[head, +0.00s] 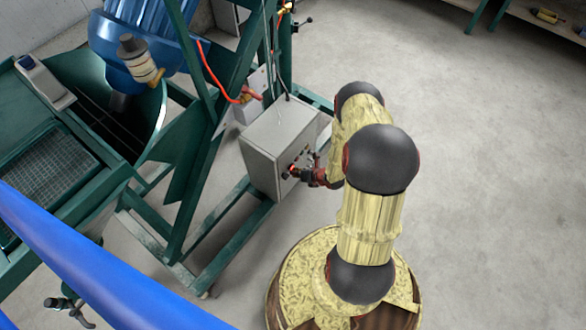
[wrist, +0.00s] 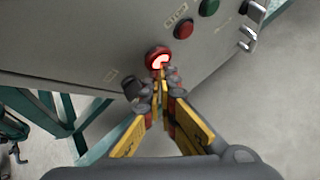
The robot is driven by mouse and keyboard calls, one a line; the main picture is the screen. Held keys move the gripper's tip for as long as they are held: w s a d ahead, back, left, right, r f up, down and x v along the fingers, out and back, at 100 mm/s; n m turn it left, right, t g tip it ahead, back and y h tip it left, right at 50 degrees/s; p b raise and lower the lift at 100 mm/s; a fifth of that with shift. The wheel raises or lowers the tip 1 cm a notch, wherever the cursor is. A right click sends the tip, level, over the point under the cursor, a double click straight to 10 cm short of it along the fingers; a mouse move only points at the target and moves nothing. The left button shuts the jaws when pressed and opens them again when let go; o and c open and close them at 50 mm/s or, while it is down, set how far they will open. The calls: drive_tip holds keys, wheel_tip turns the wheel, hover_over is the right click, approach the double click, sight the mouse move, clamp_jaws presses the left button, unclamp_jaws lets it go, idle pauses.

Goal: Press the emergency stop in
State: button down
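A grey control box (head: 272,150) stands on the green frame in the head view. In the wrist view its face carries a round red button with a bright lit centre (wrist: 157,55), which looks like the emergency stop. My gripper (wrist: 162,72) is shut, its fingertips together and empty, right at the lower edge of this button. The tips overlap the button in the picture; I cannot tell whether they touch it. In the head view my gripper (head: 302,168) is at the box's right-hand face, and the button is hard to make out there.
A smaller red button (wrist: 183,28), a green button (wrist: 208,7) and metal latches (wrist: 250,32) lie up and right on the box. A black knob (wrist: 132,88) is close left of my fingertips. Green frame bars (head: 235,245) run below the box. The floor (head: 480,150) at right is clear.

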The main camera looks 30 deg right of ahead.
drive_tip(key=s+d, duration=0.2)
drive_tip(key=s, duration=0.3)
drive_tip(key=shift+s, duration=0.35)
idle(0.6)
drive_tip(key=s+a+r+n+g+y, duration=0.1)
drive_tip(key=s+a+n+y, duration=0.2)
drive_tip(key=a+n, duration=0.3)
drive_tip(key=s+a+r+n+g+y, duration=0.1)
drive_tip(key=a+r+n+g+y, duration=0.15)
drive_tip(key=r+n, duration=0.4)
drive_tip(key=s+a+r+n+g+y, duration=0.1)
drive_tip(key=a+r+n, duration=0.3)
drive_tip(key=r, duration=0.6)
drive_tip(key=s+a+r+n+h+p, duration=0.1)
drive_tip(key=s+a+r+n+h, duration=0.1)
drive_tip(key=r+n, duration=0.6)
drive_tip(key=s+a+r+n+t+h+p, duration=0.1)
drive_tip(key=s+r+n, duration=0.4)
drive_tip(key=r, duration=1.8)
drive_tip(key=s+a+r+n+h+p, duration=0.1)
drive_tip(key=s+a+r+n+h, duration=0.2)
drive_tip(key=r+n, duration=0.8)
wheel_tip(320, 180, up, 5)
drive_tip(key=a+h, duration=0.1)
drive_tip(key=h, duration=0.1)
drive_tip(key=shift+s+f+h, duration=0.15)
drive_tip(key=shift+s+h, duration=0.05)
drive_tip(key=shift+h, duration=0.15)
